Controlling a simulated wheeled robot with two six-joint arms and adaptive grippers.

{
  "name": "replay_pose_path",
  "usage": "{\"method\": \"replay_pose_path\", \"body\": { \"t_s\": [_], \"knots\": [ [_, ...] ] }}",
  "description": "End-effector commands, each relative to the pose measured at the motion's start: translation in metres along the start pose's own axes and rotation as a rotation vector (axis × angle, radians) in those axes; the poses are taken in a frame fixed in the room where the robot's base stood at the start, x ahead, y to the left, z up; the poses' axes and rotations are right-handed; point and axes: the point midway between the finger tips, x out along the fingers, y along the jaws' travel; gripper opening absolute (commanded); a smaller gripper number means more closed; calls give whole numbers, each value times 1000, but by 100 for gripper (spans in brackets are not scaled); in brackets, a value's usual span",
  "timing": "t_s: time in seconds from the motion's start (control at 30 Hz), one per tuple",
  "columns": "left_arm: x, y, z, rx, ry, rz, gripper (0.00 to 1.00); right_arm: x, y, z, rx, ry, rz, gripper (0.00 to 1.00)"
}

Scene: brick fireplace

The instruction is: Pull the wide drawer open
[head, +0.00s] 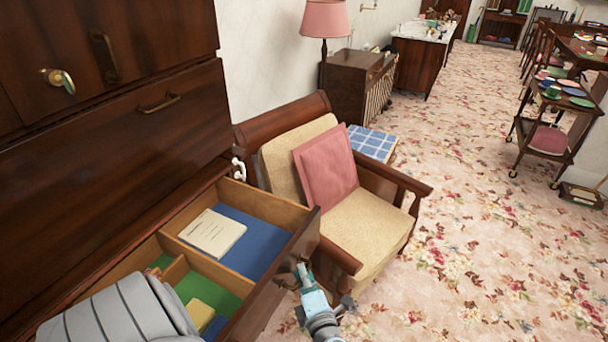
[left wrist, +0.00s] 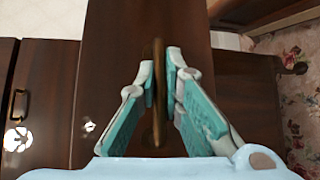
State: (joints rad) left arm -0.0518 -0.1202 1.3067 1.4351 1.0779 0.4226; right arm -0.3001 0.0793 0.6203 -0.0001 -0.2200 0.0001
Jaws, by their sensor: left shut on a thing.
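The wide drawer (head: 306,235) of the dark wooden cabinet stands well open. Its inside shows compartments with blue and green linings. My left gripper (head: 300,272) is at the drawer's front face, shut on its brass handle. In the left wrist view the handle (left wrist: 158,95) runs between the two fingertips (left wrist: 160,85), against the dark drawer front (left wrist: 118,55). A cream booklet (head: 213,232) lies in the blue compartment and a yellow item (head: 200,314) in the green one. My grey arm hides the drawer's near left part. My right gripper is not in view.
A wooden armchair with a pink cushion (head: 326,170) stands close beside the drawer's far end; its armrest is near my gripper. Other closed cabinet fronts (head: 120,130) rise at left. Flowered carpet (head: 470,250) to the right is free, with a trolley (head: 548,130) farther back.

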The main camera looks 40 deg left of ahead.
Motion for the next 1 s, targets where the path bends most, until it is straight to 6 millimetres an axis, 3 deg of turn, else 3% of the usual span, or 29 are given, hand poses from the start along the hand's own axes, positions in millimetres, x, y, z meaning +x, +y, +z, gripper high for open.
{"method": "replay_pose_path", "body": {
  "t_s": [0.37, 0.4, 0.5, 0.83, 1.0],
  "knots": [
    [-1, 1, 1, -3, 1, 2, 0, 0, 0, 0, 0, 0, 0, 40],
    [-1, 1, 1, -2, 1, 2, 14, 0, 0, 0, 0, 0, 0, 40],
    [-1, 0, 1, -2, 0, 2, 29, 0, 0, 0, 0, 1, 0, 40],
    [-4, 0, 1, -1, 0, 0, 29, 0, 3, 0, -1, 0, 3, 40],
    [-31, -2, 0, -1, 3, -8, 29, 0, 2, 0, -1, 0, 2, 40]
  ]
}}
